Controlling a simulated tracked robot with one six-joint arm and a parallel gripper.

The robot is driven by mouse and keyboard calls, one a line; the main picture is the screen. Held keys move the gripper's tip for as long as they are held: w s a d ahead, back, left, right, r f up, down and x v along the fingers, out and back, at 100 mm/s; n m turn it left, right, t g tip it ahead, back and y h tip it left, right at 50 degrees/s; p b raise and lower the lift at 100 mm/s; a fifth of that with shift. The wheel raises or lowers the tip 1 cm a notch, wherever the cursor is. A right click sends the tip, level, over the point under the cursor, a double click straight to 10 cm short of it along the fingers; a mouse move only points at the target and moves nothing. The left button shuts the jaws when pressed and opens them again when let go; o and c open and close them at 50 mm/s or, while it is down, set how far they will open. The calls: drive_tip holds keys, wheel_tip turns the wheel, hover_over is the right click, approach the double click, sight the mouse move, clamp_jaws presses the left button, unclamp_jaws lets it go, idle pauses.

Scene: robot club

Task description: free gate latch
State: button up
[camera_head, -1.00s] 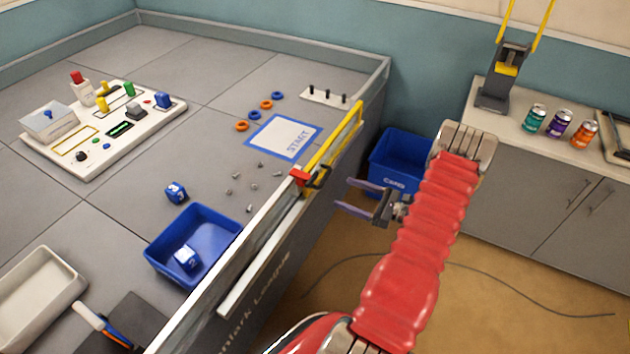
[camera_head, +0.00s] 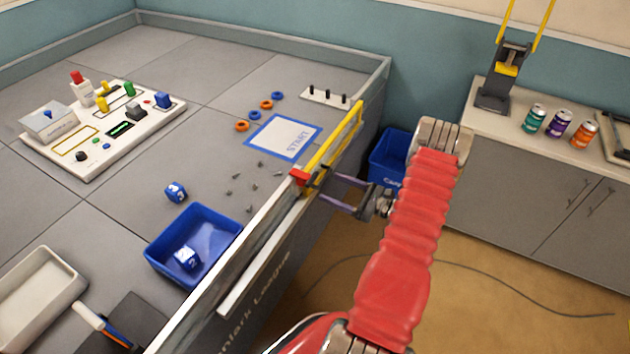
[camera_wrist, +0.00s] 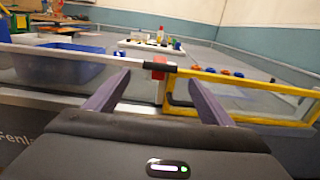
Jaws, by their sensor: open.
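The gate (camera_head: 334,143) is a yellow frame with a clear panel in the rim of the grey field. The latch (camera_head: 300,177) is red and sits at the gate's near end, beside a dark bar. In the wrist view the red latch (camera_wrist: 159,68) shows between my fingers, with the yellow gate (camera_wrist: 245,95) running off to its right. My gripper (camera_head: 331,190) is open and empty at the outer side of the rim, close to the latch. In the wrist view my gripper (camera_wrist: 163,85) has one finger on each side of the latch. I cannot tell whether either finger touches anything.
Inside the rim are a blue bin (camera_head: 200,240) holding a die, a START mat (camera_head: 284,137) and several loose screws. Outside, a blue crate (camera_head: 387,160) stands behind my arm. A cabinet (camera_head: 560,190) with cans is at the right. The floor between is mostly open.

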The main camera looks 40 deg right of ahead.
sight(314, 180)
drive_tip(key=x, duration=0.8)
drive_tip(key=c, duration=1.2)
drive_tip(key=shift+d, duration=0.15)
